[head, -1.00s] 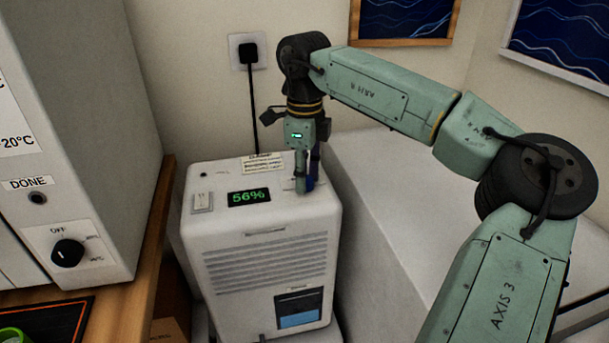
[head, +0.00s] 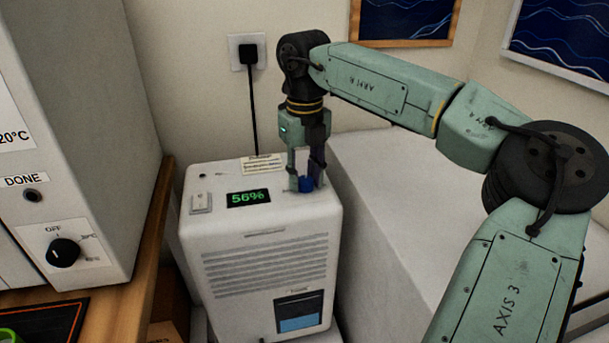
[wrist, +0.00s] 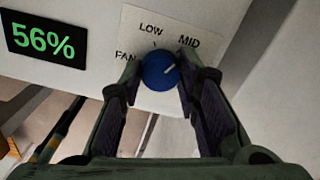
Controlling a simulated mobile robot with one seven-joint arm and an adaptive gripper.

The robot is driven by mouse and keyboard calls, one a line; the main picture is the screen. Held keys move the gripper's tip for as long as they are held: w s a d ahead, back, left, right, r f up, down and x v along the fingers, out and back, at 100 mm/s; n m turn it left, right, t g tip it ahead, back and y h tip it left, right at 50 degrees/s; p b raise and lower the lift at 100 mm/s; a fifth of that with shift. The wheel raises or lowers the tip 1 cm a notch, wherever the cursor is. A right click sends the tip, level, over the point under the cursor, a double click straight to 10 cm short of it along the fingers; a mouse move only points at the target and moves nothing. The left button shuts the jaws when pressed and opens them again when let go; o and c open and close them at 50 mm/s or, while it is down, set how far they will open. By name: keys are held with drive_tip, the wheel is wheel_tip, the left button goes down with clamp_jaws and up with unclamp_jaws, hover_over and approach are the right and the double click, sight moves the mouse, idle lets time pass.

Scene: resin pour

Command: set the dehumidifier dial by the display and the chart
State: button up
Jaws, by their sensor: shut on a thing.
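In the wrist view, my gripper (wrist: 160,76) is shut on the dial (wrist: 158,72), one finger each side. FAN, LOW and MID labels surround it; the dial's white mark points up and right, roughly toward MID. A small printed chart (head: 262,163) lies at the top's back edge, too small to read.
A white switch (head: 200,203) sits left of the display. A grey cabinet (head: 90,120) with a black knob (head: 63,252) stands on a wooden bench at left. A large white box-like surface (head: 385,200) is close on the right. A plug and cord (head: 248,52) are on the wall behind.

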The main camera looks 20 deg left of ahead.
sight(305, 180)
idle(0.3)
drive_tip(key=o, duration=1.2)
wheel_tip(305, 180, up, 12)
drive_tip(key=shift+r, duration=0.1)
drive_tip(key=shift+s, duration=0.1)
idle(0.4)
